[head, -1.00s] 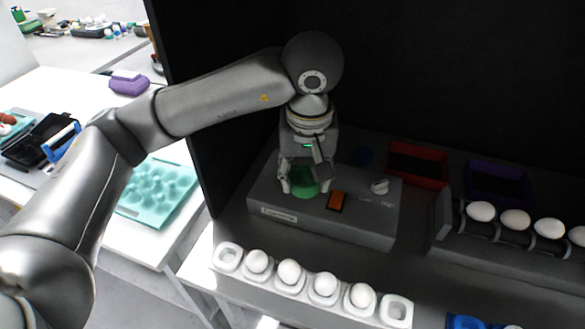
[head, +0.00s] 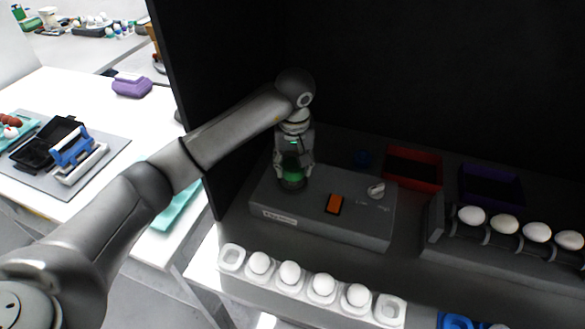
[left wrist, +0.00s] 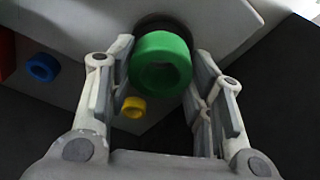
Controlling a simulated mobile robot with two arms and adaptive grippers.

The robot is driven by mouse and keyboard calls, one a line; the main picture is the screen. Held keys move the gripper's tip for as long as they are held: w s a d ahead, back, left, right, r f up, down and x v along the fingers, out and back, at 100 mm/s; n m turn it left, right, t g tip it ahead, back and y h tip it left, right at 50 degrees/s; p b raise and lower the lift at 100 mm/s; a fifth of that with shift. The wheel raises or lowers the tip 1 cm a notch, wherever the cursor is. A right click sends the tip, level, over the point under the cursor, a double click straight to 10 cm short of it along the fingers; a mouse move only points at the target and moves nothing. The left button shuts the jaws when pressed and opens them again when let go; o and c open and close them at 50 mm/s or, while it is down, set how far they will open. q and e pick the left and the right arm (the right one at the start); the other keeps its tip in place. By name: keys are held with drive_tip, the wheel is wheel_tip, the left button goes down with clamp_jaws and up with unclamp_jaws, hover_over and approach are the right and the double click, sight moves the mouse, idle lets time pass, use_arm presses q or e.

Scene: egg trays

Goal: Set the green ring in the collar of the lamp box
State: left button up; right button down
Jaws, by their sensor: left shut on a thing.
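The lamp box (head: 320,221) is a grey box with an orange switch and a pale knob on top. My left gripper (head: 292,168) points down over its left end, shut on the green ring (head: 291,175). In the left wrist view the green ring (left wrist: 150,48) sits between the fingers of the left gripper (left wrist: 160,64). A dark round collar (left wrist: 163,21) shows partly behind the ring, which hides much of it. I cannot tell whether ring and collar touch. My right gripper is not in view.
A blue ring (left wrist: 43,67) and a yellow ring (left wrist: 134,107) lie nearby. A red tray (head: 413,184) and a purple tray (head: 490,203) stand behind right. A white egg holder (head: 232,258) runs along the front. A rack with eggs (head: 472,215) stands right. A dark wall closes the left side.

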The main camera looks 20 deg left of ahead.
sight(293, 183)
use_arm(q)
drive_tip(key=f, duration=0.1)
drive_tip(key=f+p, duration=0.2)
drive_tip(key=shift+w+a+f, duration=0.15)
drive_tip(key=shift+w+f, duration=0.15)
drive_tip(key=shift+f, duration=0.2)
drive_tip(key=shift+f+b, duration=0.2)
drive_tip(key=shift+b, duration=0.1)
drive_tip(key=o, duration=1)
drive_tip(key=shift+r, duration=0.15)
